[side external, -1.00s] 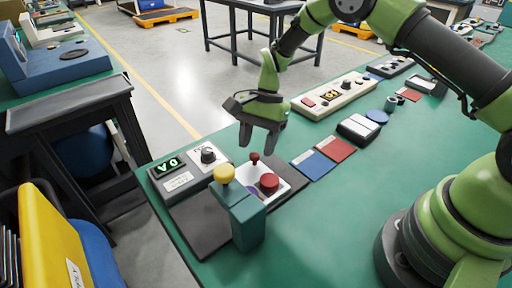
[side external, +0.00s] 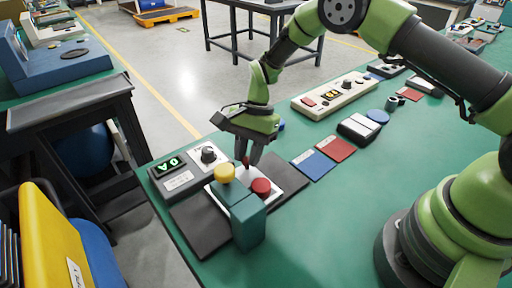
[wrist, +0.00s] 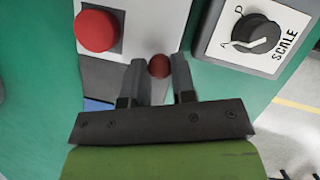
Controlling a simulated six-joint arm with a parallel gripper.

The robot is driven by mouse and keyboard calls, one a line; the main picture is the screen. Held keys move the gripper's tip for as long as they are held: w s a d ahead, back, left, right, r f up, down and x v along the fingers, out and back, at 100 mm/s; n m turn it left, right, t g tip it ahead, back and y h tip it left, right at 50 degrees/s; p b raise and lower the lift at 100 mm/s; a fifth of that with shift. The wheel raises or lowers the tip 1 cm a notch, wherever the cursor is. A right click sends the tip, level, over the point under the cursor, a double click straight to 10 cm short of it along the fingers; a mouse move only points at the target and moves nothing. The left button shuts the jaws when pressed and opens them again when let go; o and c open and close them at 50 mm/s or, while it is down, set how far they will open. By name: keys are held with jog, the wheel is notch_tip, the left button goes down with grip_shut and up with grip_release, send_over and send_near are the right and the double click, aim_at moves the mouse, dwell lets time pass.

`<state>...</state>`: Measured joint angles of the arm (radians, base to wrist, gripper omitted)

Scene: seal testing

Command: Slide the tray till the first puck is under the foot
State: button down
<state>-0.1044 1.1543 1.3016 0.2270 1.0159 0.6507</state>
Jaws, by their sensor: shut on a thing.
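The white tray (side external: 284,181) lies on a dark grey track and reaches under the teal press with the yellow cap (side external: 225,173). A red puck (side external: 261,187) sits on the tray just right of the press; it also shows in the wrist view (wrist: 97,30). My gripper (side external: 252,162) is lowered at the tray's far edge and shut on the small red knob (side external: 246,162). In the wrist view the knob (wrist: 159,65) is between my two fingertips. The press's foot is hidden by its teal body (side external: 250,218), so what lies under it cannot be seen.
A grey box with a dial (side external: 208,154) and green display stands close behind the track. Blue (side external: 314,166) and red (side external: 336,149) cards lie right of it. A long beige control panel (side external: 335,97) stands farther back. The green table front is clear.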

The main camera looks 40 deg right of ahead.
jog(key=shift+a, duration=1.1)
jog(key=c, duration=0.9)
grip_release()
jog(key=shift+c, duration=0.2)
jog(key=v, duration=1)
jog(key=shift+d, duration=0.1)
